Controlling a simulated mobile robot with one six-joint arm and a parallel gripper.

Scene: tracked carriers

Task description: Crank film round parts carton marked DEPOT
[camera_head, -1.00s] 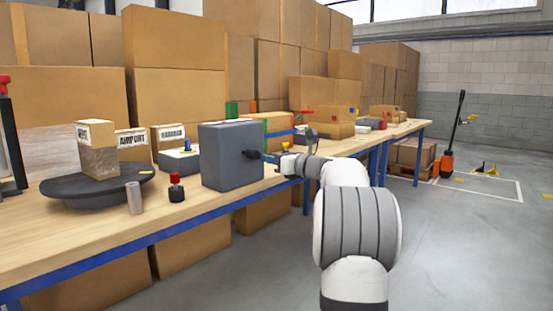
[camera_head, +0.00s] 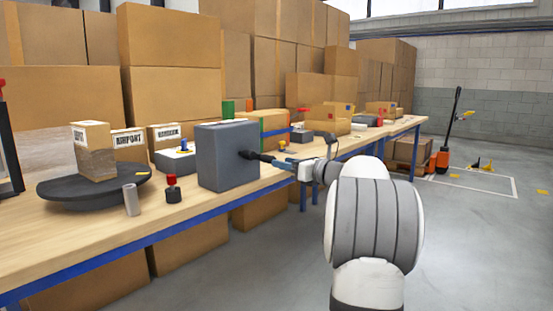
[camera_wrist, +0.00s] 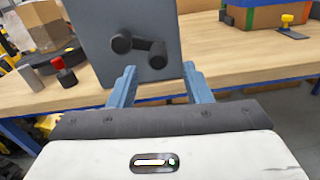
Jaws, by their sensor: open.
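A grey box (camera_head: 226,157) on the bench carries a black crank (camera_head: 252,156) on its right side. In the wrist view the crank (camera_wrist: 139,46) points to the right from its hub, with its knob at the outer end. My gripper (camera_wrist: 158,74) is open, its two blue fingers either side of and just short of the knob; contact is not visible. In the head view my gripper (camera_head: 283,162) is right of the crank. A carton (camera_head: 95,150) stands on a dark round turntable (camera_head: 62,187), clear film around its lower part. Its label is too small to read.
A red-topped button (camera_head: 172,188) and a metal cylinder (camera_head: 131,199) stand near the bench's front edge. A carton marked AIRPORT (camera_head: 130,146) stands behind the turntable. Stacked cartons line the back. Open floor lies to the right.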

